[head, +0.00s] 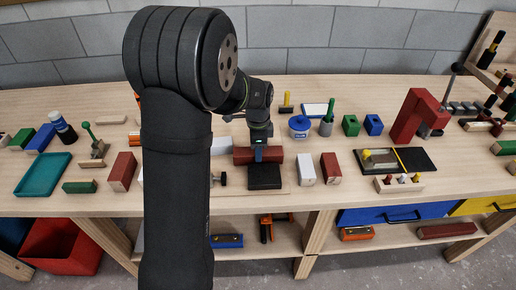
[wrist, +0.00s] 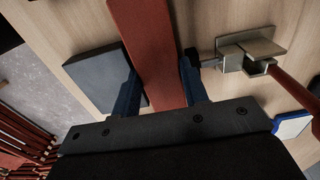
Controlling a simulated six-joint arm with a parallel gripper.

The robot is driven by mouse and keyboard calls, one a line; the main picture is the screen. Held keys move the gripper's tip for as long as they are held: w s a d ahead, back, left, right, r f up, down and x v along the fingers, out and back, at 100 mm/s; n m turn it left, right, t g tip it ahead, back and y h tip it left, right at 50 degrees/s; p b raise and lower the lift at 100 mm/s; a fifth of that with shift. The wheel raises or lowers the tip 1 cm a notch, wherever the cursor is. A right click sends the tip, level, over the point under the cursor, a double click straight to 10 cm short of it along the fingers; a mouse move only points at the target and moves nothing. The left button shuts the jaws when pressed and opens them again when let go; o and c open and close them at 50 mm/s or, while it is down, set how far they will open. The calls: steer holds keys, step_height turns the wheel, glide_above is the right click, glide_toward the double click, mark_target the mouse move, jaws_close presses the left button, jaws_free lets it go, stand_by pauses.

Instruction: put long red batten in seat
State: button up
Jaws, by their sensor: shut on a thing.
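A long red batten (wrist: 150,45) is between the two dark fingers of my gripper (wrist: 162,80) in the wrist view, running up out of the top of the picture. In the head view the batten (head: 243,156) lies crosswise in my gripper (head: 262,154), just behind and above a black block (head: 264,178). The black block also shows left of the batten in the wrist view (wrist: 100,78). I cannot tell whether the batten touches anything below. I cannot tell which thing is the seat.
A bracket-like fitting (wrist: 250,48) is right of the batten in the wrist view. A white block (head: 306,170) and a red block (head: 331,168) stand right of the black block. A blue pot (head: 299,127) is behind. A large red angled piece (head: 415,115) stands at right.

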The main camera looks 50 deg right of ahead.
steer(key=shift+f, duration=0.15)
steer(key=o, duration=1.1)
steer(key=shift+c, duration=0.2)
step_height(320, 180, up, 12)
steer(key=shift+r, duration=0.2)
step_height(320, 180, down, 12)
steer(key=shift+r, duration=1.9)
